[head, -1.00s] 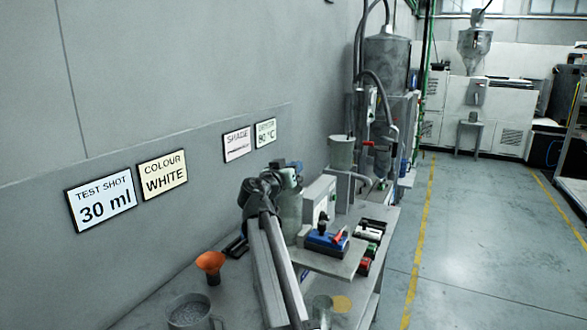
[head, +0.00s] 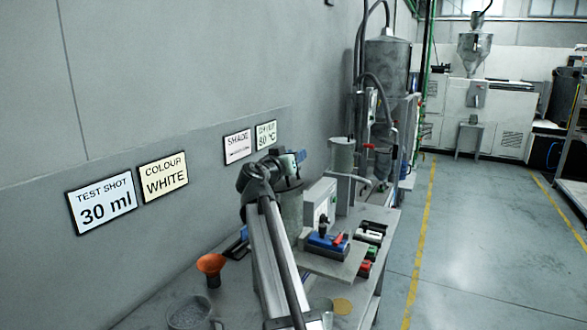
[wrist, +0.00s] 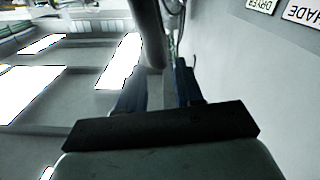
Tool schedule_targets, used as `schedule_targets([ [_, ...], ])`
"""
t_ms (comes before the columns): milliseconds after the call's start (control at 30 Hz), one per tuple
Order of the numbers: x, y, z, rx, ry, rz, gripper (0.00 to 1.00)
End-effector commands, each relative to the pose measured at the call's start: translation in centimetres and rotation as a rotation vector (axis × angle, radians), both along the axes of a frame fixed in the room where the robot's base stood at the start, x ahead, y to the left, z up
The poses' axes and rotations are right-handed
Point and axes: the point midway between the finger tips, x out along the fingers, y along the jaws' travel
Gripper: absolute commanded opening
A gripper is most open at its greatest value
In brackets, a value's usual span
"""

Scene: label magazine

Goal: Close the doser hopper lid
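A grey-green cylindrical hopper (head: 291,208) stands on the bench beside the white control box, partly behind my arm. A darker rim shows at its top. I cannot make out the lid clearly or tell its angle. My gripper (head: 299,157) is just above the hopper's top in the head view, its tip pointing away from me. In the wrist view, the two dark blue fingers of my gripper (wrist: 160,82) stand apart with a gap between them. Nothing is clearly held. A grey cylindrical post (wrist: 150,35) shows beyond the fingers.
A white control box (head: 319,203) and a blue-topped unit (head: 327,241) stand right of the hopper. A second grey canister (head: 342,154) stands behind. The wall is close on the left.

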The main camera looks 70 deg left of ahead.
Motion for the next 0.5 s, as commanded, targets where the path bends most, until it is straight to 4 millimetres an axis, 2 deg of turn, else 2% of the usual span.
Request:
schedule_targets([
  [33,0.0,0.1,1.1,0.002,-0.001,0.000,0.36],
  [200,0.0,0.1,3.6,0.001,0.000,0.000,0.36],
  [500,-0.1,0.0,5.5,0.000,0.002,0.001,0.36],
])
